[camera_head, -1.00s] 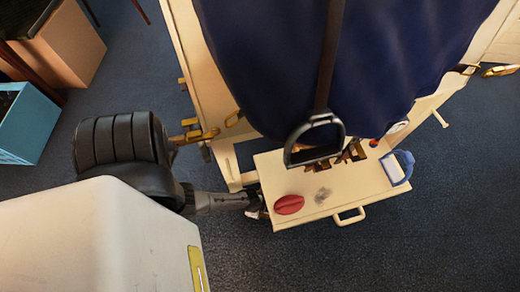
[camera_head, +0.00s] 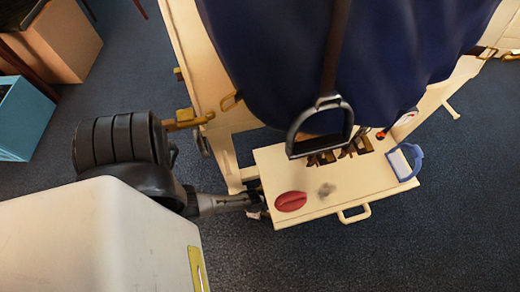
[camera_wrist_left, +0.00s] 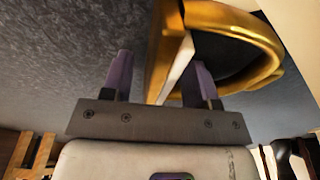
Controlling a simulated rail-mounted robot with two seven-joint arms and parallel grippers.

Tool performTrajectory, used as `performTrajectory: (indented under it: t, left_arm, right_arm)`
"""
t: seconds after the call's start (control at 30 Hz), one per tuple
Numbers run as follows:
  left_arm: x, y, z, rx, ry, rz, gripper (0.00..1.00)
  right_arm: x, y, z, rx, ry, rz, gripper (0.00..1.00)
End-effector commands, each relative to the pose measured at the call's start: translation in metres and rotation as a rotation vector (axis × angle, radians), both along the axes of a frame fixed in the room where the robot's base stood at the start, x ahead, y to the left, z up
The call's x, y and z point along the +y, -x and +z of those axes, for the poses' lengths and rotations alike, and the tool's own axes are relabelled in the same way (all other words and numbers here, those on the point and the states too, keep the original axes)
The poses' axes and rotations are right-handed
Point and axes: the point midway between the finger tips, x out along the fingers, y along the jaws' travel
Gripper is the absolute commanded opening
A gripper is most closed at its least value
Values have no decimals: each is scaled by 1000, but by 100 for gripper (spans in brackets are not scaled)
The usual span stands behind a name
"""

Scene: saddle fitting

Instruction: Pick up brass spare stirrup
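The brass spare stirrup (camera_wrist_left: 224,18) shows large in the left wrist view, a gold curved frame with a pale strip along one side. My left gripper (camera_wrist_left: 160,75) is open there, its two purple-grey fingers apart. The stirrup's near side reaches into the space between the fingers, closer to the right finger; I cannot tell if it touches. In the head view my left gripper (camera_head: 258,206) is at the left end of the cream tray (camera_head: 300,166), small and partly hidden. I cannot make out the brass stirrup by it there. My right gripper is not in view.
A dark stirrup (camera_head: 320,128) hangs on a strap above the tray. On the tray are a red oval item (camera_head: 290,201), a grey tuft (camera_head: 326,189) and a blue-framed item (camera_head: 405,161). The navy-covered saddle stand (camera_head: 290,60) fills the back. Open floor (camera_head: 430,230) lies to the front right.

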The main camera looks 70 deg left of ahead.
Motion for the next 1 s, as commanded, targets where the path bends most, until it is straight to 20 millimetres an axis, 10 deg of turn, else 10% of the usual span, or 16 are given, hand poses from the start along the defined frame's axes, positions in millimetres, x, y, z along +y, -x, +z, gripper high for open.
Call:
performTrajectory:
  t: [0.53, 1.0]
  left_arm:
    - [0, 0, 0, 0, 0, 0, 1]
    - [0, 0, 6, -1, -1, 0, 0]
  right_arm:
    - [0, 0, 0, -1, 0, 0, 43]
    - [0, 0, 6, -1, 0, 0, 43]
